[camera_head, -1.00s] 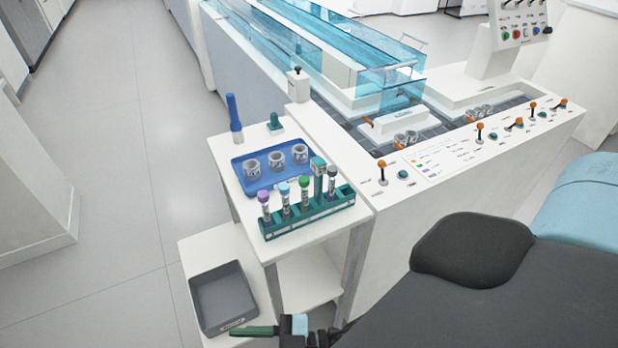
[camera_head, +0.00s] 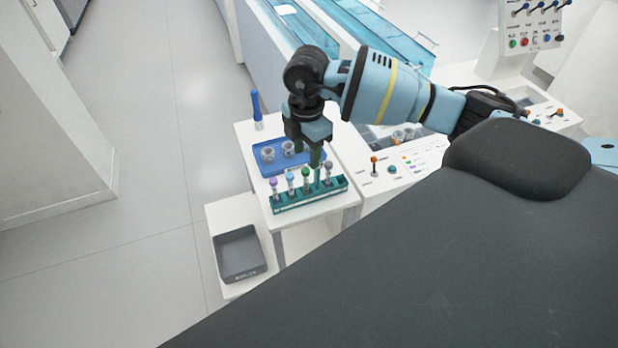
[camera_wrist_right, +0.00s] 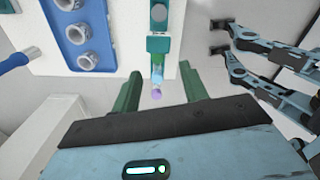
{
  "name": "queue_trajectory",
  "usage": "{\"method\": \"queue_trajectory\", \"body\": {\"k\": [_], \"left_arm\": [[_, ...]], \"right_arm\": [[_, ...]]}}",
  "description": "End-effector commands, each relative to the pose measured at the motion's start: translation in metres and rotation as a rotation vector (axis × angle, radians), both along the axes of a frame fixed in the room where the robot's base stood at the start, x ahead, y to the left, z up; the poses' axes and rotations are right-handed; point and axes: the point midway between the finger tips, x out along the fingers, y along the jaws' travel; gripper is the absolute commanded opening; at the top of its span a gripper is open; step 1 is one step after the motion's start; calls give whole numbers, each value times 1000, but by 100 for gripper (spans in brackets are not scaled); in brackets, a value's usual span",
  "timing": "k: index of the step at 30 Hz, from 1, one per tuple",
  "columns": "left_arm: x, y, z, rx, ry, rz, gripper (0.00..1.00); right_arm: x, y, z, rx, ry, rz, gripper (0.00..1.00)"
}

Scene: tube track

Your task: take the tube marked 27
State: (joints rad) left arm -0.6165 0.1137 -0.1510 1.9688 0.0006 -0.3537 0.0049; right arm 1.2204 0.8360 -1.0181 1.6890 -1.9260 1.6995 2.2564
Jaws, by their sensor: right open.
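The teal rack (camera_head: 290,206) stands on the near part of the white side table and holds several upright tubes. They include a purple-capped tube (camera_head: 274,187), a blue-capped tube (camera_head: 291,181), a green-capped tube (camera_head: 306,178) and a grey-capped tube (camera_head: 328,172). Their numbers are too small to read. My right gripper (camera_head: 306,148) is open and empty, pointing down above the rack. In the right wrist view, a purple cap (camera_wrist_right: 156,94) shows between its green fingers, but the depth is unclear.
A blue tray (camera_head: 268,165) with grey cups lies behind the rack, with a blue upright tool (camera_head: 256,108) beyond it. A grey bin (camera_head: 240,253) sits on the lower shelf at the left. The panel with orange-topped levers (camera_head: 374,162) is to the right.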

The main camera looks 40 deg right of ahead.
Motion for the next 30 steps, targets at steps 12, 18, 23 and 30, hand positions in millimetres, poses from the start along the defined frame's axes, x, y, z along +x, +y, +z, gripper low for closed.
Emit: {"method": "queue_trajectory", "body": {"k": [12, 18, 23, 30], "left_arm": [[0, 1, 0, 3, -1, -5, 36], [1, 1, 1, 4, -2, -8, 36], [1, 1, 1, 5, -4, -7, 36], [0, 1, -1, 4, 0, -7, 36]], "right_arm": [[1, -4, -17, -15, 4, -12, 44], [1, -3, -24, -13, -1, -11, 44], [1, -2, -39, -13, 3, -10, 44], [3, -1, -70, -13, 2, -12, 44]]}}
